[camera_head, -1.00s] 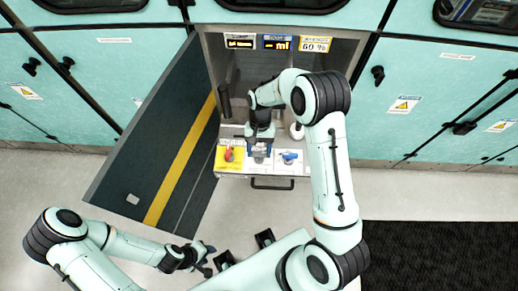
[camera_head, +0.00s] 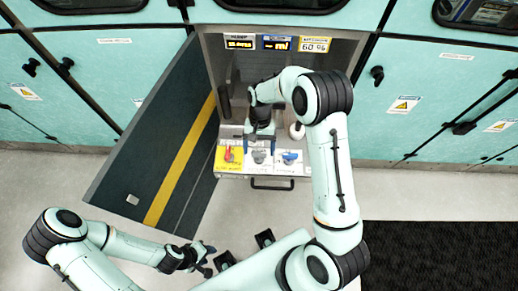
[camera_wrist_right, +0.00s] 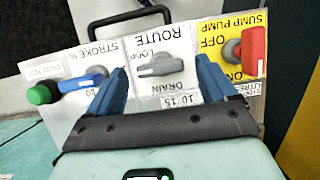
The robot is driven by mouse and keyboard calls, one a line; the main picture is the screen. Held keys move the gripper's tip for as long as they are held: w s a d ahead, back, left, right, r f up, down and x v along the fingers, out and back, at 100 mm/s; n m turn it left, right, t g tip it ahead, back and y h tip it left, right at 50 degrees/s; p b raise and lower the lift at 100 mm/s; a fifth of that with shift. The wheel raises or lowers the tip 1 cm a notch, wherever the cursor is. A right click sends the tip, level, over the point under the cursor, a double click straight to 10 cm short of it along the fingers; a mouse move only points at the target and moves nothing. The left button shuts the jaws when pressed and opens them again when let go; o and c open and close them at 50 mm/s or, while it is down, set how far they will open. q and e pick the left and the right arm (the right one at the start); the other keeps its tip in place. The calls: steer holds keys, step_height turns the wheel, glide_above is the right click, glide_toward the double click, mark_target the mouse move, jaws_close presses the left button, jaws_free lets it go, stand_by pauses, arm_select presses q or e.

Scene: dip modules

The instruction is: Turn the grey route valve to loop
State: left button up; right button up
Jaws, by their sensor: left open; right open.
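The grey route valve (camera_head: 259,157) is in the middle of the panel in the head view. In the right wrist view, the grey valve (camera_wrist_right: 165,65) has its lever lying roughly sideways, its narrow end at the left near the LOOP label (camera_wrist_right: 143,56). The DRAIN label (camera_wrist_right: 168,90) is on the fingers' side of the valve. My right gripper (camera_wrist_right: 158,78) is open, its blue fingers on either side of the panel's middle part, apart from the lever. In the head view my right gripper (camera_head: 260,139) is just behind the valve. My left gripper (camera_head: 207,262) is open and empty, low at the left.
An open dark door (camera_head: 160,140) stands left of the cabinet. Small displays (camera_head: 277,43) are above. The floor in front is clear.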

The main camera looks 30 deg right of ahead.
arm_select(q)
steer(key=shift+w+r+p, duration=0.5)
steer(key=shift+r+p, duration=0.05)
steer(key=shift+r, duration=0.2)
arm_select(e)
steer(key=v, duration=1.2)
steer(key=shift+s, duration=0.1)
